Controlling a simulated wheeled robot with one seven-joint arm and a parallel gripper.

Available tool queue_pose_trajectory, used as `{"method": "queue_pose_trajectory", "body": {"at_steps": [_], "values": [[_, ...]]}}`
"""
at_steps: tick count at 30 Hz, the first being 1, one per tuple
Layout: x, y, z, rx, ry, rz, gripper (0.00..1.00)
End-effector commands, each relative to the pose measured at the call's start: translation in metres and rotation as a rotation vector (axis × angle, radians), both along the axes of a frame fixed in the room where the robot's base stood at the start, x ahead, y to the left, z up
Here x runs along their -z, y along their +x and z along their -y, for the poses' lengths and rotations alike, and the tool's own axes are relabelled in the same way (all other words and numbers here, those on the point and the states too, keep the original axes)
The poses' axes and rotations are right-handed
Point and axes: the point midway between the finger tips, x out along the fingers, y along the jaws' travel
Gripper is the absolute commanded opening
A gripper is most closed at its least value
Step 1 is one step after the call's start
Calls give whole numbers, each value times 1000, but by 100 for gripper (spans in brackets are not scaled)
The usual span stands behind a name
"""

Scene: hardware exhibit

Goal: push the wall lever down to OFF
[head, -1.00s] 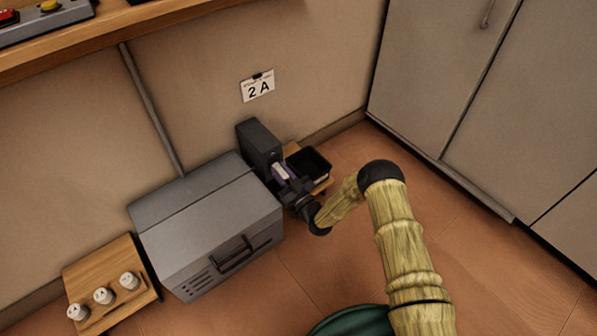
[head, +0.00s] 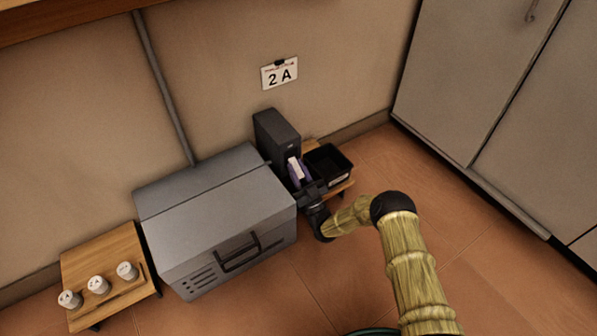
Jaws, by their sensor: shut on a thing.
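A dark upright box (head: 276,136) stands against the wall, to the right of the grey chest. A purple piece with a white top (head: 295,170) is at its front, between the box and my arm. My gripper (head: 304,184) is small and dark here, and it is shut on this piece. The jaws partly hide it. I cannot tell whether the piece is a lever handle, and no ON or OFF marking can be read. No other wall lever can be made out.
A grey chest (head: 215,205) with a front handle is close left of my gripper. A black open bin (head: 328,165) on a low wooden stand is close right. A "2 A" card (head: 279,73) hangs above. Small white containers (head: 98,285) are at the lower left. Grey cabinets (head: 500,90) stand right.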

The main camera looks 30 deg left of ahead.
Motion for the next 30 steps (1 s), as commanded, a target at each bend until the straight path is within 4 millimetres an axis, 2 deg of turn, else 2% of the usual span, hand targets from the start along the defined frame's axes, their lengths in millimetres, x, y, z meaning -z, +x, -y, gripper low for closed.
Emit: {"method": "queue_pose_trajectory", "body": {"at_steps": [9,10,13,23,30], "values": [[3,3,2,5,-4,-2,0],[3,3,3,5,-4,-2,26],[2,2,2,5,-3,-2,44],[1,0,2,2,-1,-1,44],[13,-8,18,2,-3,-2,44]]}}
